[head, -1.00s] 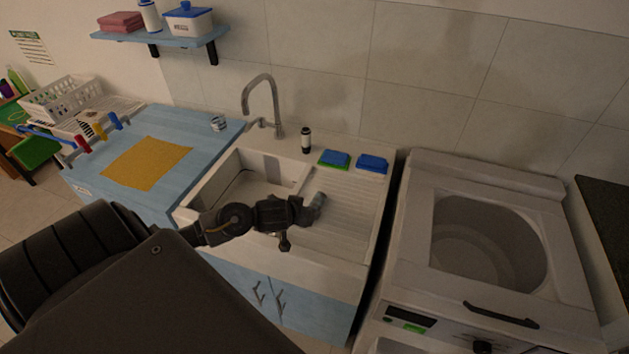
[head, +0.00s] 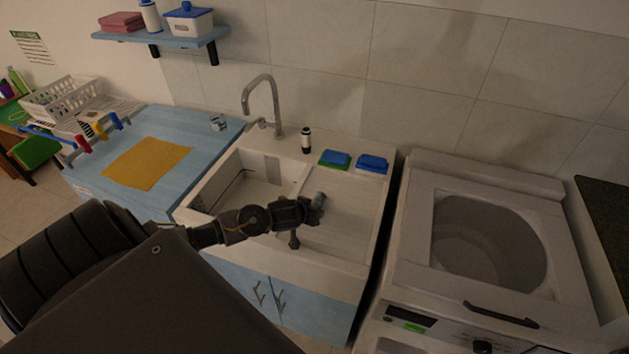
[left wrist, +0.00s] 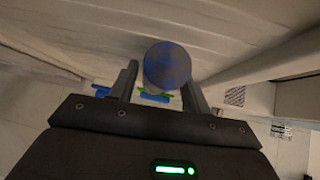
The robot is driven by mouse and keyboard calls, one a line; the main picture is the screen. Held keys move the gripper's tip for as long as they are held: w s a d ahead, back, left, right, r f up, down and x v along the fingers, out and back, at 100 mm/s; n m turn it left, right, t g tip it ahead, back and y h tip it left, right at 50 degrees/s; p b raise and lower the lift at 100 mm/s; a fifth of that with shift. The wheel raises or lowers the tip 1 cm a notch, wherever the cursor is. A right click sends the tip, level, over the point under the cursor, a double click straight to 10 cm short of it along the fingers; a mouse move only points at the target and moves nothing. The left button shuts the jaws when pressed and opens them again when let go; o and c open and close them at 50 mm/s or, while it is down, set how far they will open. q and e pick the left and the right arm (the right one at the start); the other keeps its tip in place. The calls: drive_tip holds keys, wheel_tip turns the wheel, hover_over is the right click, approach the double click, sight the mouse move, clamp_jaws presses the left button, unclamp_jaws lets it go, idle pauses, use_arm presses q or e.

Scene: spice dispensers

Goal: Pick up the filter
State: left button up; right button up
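My left gripper (head: 312,205) is over the ribbed drainboard of the sink unit, its arm coming in from the left. A small grey cylinder, which I take to be the filter (head: 319,198), is at its fingertips. The wrist hides part of the filter in the head view. My right gripper is not in view.
The sink basin (head: 229,186) with a tap (head: 276,105) lies left of the gripper. A top-opening washer (head: 410,270) is at right. The blue counter (head: 205,160) holds a yellow cloth (head: 147,162).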

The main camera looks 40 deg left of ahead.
sight(315, 203)
use_arm(q)
drive_tip(key=c, duration=0.7)
drive_tip(key=shift+r, duration=0.1)
drive_tip(key=shift+w+r, duration=0.1)
drive_tip(key=shift+r, duration=0.4)
drive_tip(key=r, duration=0.1)
drive_tip(key=r+p, duration=0.1)
drive_tip(key=shift+s+r, duration=0.25)
drive_tip(key=shift+r, duration=0.05)
drive_tip(key=s+r+p, duration=0.1)
drive_tip(key=s+r, duration=0.3)
drive_tip(key=s, duration=0.2)
drive_tip(key=s+a+r+p, duration=0.1)
drive_tip(key=s+r, duration=0.4)
drive_tip(key=s, duration=0.2)
drive_tip(key=shift+s+p, duration=0.25)
drive_tip(key=shift+p, duration=0.05)
